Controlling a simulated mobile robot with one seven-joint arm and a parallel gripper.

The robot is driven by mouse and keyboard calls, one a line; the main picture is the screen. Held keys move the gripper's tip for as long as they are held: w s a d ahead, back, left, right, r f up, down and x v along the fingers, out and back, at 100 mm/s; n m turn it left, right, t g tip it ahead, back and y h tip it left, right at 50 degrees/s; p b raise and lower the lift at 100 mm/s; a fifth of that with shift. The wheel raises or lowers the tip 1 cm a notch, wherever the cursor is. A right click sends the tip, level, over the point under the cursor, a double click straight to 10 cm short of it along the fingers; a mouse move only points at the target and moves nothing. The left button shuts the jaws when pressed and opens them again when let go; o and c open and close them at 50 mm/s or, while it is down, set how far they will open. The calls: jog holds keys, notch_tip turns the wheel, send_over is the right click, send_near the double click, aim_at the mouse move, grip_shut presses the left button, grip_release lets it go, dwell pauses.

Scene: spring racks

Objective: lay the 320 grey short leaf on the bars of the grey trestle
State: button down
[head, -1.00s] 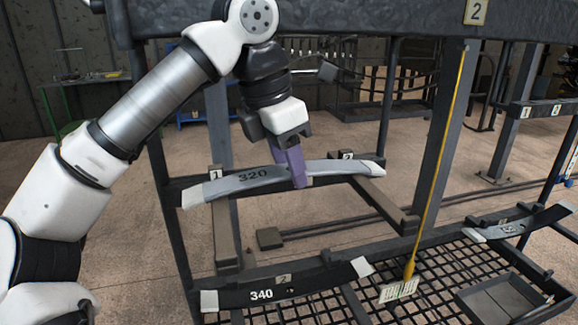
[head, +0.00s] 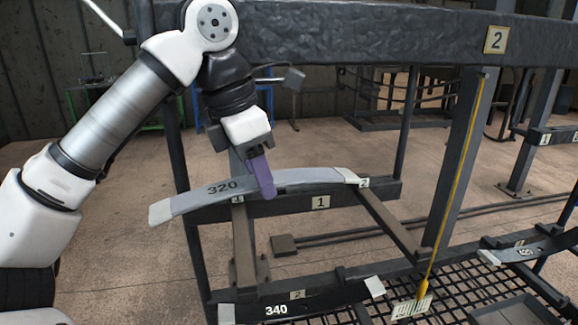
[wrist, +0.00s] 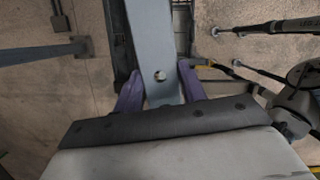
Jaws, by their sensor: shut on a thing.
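The grey short leaf marked 320 (head: 222,188) is a slightly arched strip with pale ends. My gripper (head: 262,178), with purple fingers, is shut on it near its middle. The leaf is in front of and above the rack's upper cross bar (head: 345,201); its left end sticks out past the left post. Whether it still touches the rack arms I cannot tell. The wrist view shows the leaf (wrist: 150,35), with a round hole, between both purple fingers. I cannot pick out the grey trestle in these views.
A dark leaf marked 340 (head: 310,305) lies on the lower level. The rack's thick top beam (head: 350,36), with a plate 2, runs above and close to my arm. A yellow cord with a tag (head: 412,307) hangs to the right. Open floor (head: 100,240) lies to the left.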

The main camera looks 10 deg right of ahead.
jog(key=a+p, duration=0.7)
jog(key=a, duration=1.7)
jog(key=shift+a, duration=0.4)
